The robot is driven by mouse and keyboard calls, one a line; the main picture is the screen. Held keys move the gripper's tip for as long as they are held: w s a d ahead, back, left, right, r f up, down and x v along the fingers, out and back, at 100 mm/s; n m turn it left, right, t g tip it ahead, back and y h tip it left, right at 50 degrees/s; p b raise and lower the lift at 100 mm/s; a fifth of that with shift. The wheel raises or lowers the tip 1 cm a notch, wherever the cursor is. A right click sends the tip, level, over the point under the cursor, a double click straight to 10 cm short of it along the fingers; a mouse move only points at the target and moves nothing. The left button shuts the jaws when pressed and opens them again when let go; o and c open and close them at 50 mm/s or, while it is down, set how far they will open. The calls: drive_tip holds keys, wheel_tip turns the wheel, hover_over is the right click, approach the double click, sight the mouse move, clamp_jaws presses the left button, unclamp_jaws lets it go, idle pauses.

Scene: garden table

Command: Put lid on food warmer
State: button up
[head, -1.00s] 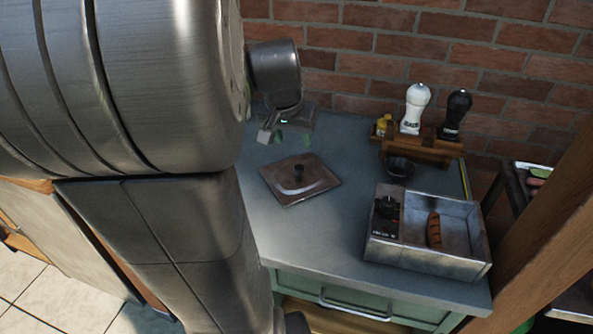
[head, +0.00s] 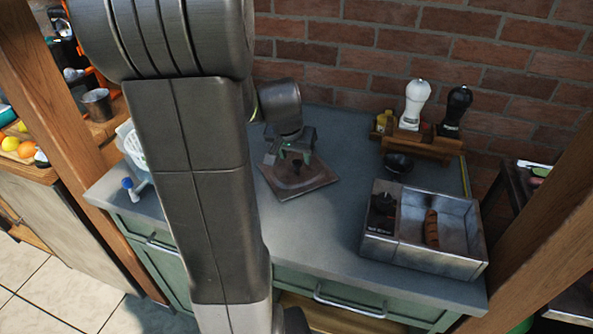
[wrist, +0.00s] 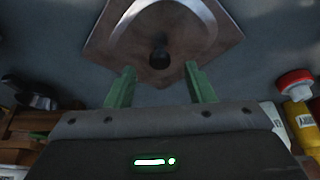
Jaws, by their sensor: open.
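The lid (head: 309,187) is a flat, brownish square plate with a dark knob (wrist: 159,49) in its middle. It lies on the grey-blue table top, left of the food warmer. My gripper (head: 285,172) is over the lid's back part in the head view. In the wrist view my gripper (wrist: 160,80) has its two green fingers apart, with the knob just beyond the gap between them and nothing held. The food warmer (head: 473,262) is a metal box with a dark control knob on its left panel. Its basin is open on top and holds a sausage (head: 431,228).
A wooden rack (head: 425,146) with a white mill (head: 415,104), a black mill (head: 456,108) and a yellow bottle (head: 382,122) stands behind the warmer. A dark bowl (head: 398,165) sits before it. Table top between lid and warmer is clear.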

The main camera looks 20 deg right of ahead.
drive_tip(key=shift+x, duration=1.55)
drive_tip(key=shift+r, duration=0.1)
clamp_jaws()
wheel_tip(320, 180, up, 10)
hover_over(297, 162)
drive_tip(key=w+d, duration=0.2)
drive_tip(key=f, duration=0.5)
drive_tip(key=shift+a+f+p, duration=0.25)
drive_tip(key=shift+f+p, duration=0.05)
drive_tip(key=shift+f, duration=2.05)
